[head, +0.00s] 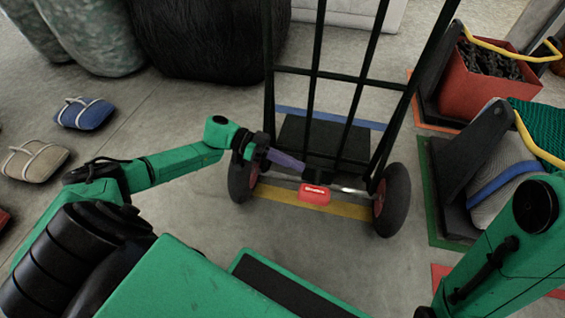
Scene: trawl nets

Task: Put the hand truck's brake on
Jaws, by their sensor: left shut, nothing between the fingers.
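The black hand truck (315,75) stands upright on the floor in front of me, with a wheel on each side. A red piece with white lettering (313,194), which looks like the brake pedal, sits low between the wheels. A short silver bar (350,190) shows just to its right. My left gripper (300,165) is shut and empty. It is at the left part of the truck's lower frame, above and a little left of the red piece, apparently apart from it. My right arm comes in at the lower right; its gripper is out of view.
Yellow (345,209) and blue (375,125) floor stripes run by the truck. On the right stand a red crate of chain (470,98) and a black stand with a grey roll (497,170). Blue (85,113) and beige (35,160) bundles lie left. Dark sacks stand behind.

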